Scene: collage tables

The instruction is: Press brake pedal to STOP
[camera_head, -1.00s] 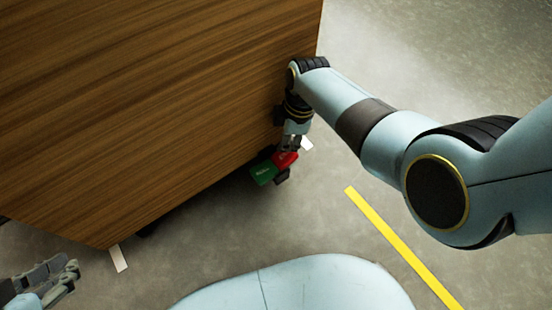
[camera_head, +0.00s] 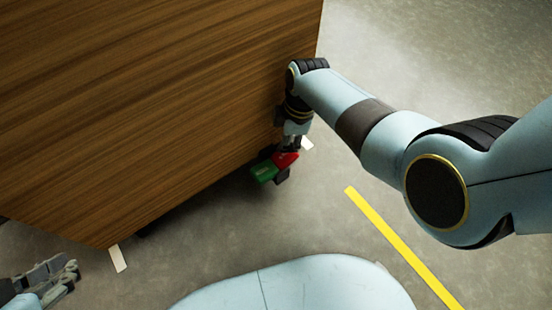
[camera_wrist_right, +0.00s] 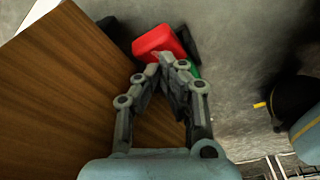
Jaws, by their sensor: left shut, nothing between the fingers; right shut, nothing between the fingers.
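The brake pedal is a pair of pads low at the edge of the wooden table, one red (camera_head: 285,159) and one green (camera_head: 264,171). My right gripper (camera_head: 290,148) is shut and empty, with its fingertips at the red pad in the head view. In the right wrist view the shut fingertips (camera_wrist_right: 168,60) overlap the lower edge of the red pad (camera_wrist_right: 158,42), and I cannot tell how firmly they touch. The green pad (camera_wrist_right: 194,72) is mostly hidden behind the fingers. My left gripper (camera_head: 62,272) is shut and empty at the lower left, far from the pedal.
The large wooden table top (camera_head: 130,110) fills the upper left, and its edge runs close beside my right gripper. A yellow floor stripe (camera_head: 400,245) and white floor marks (camera_head: 118,258) lie on the grey floor. The floor right of the pedal is open.

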